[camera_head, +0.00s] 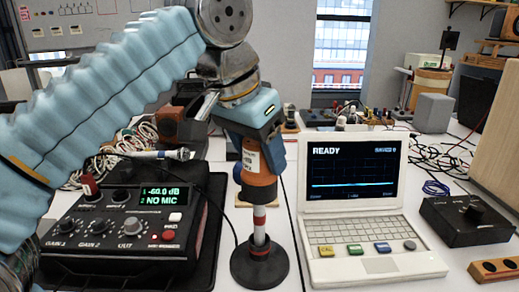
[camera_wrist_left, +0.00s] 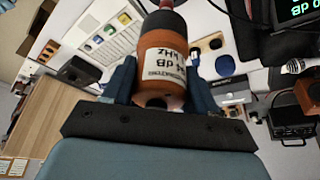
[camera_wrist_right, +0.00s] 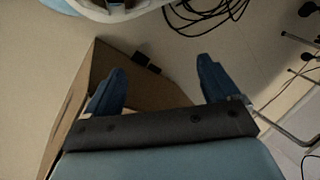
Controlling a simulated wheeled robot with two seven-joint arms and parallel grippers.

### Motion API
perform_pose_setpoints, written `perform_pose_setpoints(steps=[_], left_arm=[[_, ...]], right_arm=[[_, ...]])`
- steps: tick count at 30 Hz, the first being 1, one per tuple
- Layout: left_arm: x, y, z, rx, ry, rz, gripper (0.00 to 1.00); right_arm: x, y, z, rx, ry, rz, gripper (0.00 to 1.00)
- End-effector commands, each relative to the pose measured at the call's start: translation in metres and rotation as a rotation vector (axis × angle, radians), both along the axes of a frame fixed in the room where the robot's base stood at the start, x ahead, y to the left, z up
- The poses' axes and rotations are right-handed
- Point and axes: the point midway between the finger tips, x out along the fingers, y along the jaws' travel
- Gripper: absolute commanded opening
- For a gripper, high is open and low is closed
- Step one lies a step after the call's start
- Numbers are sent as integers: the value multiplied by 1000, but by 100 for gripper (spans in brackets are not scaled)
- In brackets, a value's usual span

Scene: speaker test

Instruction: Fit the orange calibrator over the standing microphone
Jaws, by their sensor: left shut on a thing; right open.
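My left gripper (camera_head: 258,160) is shut on the orange calibrator (camera_head: 268,178), which is upright with its dark end down. In the left wrist view the calibrator (camera_wrist_left: 163,62) with its white label sits between the fingers of the left gripper (camera_wrist_left: 162,88). The standing microphone (camera_head: 259,222), a slim red-and-white rod on a round black base (camera_head: 259,268), is directly under the calibrator. Its top meets the calibrator's lower end in the picture; I cannot tell whether it is inside. My right gripper (camera_wrist_right: 160,72) is open and empty, seen only in its wrist view.
A black audio box (camera_head: 125,225) reading "NO MIC" stands left of the microphone. A white laptop-like analyser (camera_head: 350,190) reading "READY" stands close on the right. A black knob box (camera_head: 468,222) is further right. Cables and gear fill the back of the white table.

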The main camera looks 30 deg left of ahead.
Motion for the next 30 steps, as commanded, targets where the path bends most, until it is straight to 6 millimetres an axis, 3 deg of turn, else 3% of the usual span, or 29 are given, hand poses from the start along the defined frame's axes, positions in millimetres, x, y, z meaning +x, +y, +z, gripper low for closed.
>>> perform_pose_setpoints(steps=[14, 15, 18, 21, 30], left_arm=[[0, 0, -4, 0, -1, 0, 10], [0, 0, -4, 0, -1, 0, 61], [0, 0, -4, 0, -1, 0, 76], [0, 0, -4, 0, -1, 0, 87], [-1, 0, 0, 0, -1, 0, 87]], right_arm=[[0, 0, -3, 0, 0, 0, 89], [0, 0, -3, 0, 0, 0, 89], [0, 0, -3, 0, 0, 0, 89], [0, 0, -3, 0, 0, 0, 89], [0, 0, -1, -1, 0, -1, 89]])
